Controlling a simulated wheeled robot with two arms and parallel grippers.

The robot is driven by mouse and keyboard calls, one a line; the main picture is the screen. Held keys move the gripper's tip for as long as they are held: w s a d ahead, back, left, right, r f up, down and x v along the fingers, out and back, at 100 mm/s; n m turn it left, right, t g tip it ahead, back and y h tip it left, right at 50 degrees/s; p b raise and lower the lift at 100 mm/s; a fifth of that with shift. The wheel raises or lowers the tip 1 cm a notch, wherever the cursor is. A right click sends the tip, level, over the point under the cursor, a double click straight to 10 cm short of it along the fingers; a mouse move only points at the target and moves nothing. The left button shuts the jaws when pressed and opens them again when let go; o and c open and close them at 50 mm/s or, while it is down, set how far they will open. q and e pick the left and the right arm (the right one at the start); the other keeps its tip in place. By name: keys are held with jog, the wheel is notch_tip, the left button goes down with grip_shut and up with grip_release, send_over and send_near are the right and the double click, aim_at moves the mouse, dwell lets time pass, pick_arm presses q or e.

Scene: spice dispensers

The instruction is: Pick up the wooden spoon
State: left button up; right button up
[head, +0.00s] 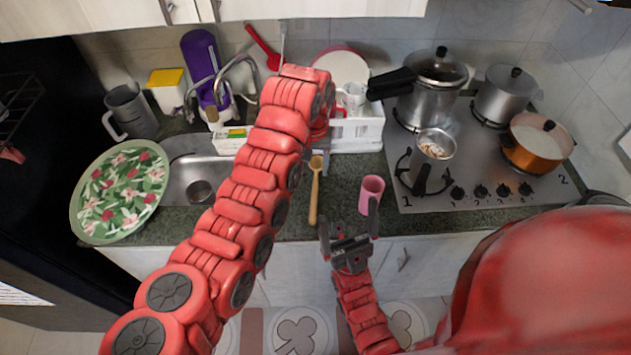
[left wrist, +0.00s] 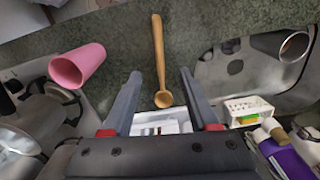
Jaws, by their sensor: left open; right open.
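The wooden spoon (head: 315,190) lies on the dark counter between the sink and the pink cup (head: 372,193), its bowl toward the back and its handle toward the front edge. My left gripper (left wrist: 160,75) is open and empty. In the left wrist view the spoon (left wrist: 159,50) shows between its two fingers, with the bowl nearest the gripper; I cannot tell the height gap. In the head view my left arm mostly hides that gripper. My right gripper (head: 348,216) is open and empty at the counter's front edge, left of and below the cup.
A white dish rack (head: 361,134) stands behind the spoon. The sink (head: 180,178) and a floral plate (head: 120,190) are at the left. The stove (head: 480,185) with several pots is at the right. The counter around the spoon is clear.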

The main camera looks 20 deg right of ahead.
pick_arm(q)
jog(key=b, duration=0.6)
send_over(314, 201)
notch_tip(314, 201, down, 10)
jog(key=shift+w+r, duration=0.1)
jog(key=shift+r, duration=0.1)
notch_tip(314, 201, down, 4)
jog(key=p, duration=0.3)
jog(key=shift+f, duration=0.6)
grip_shut()
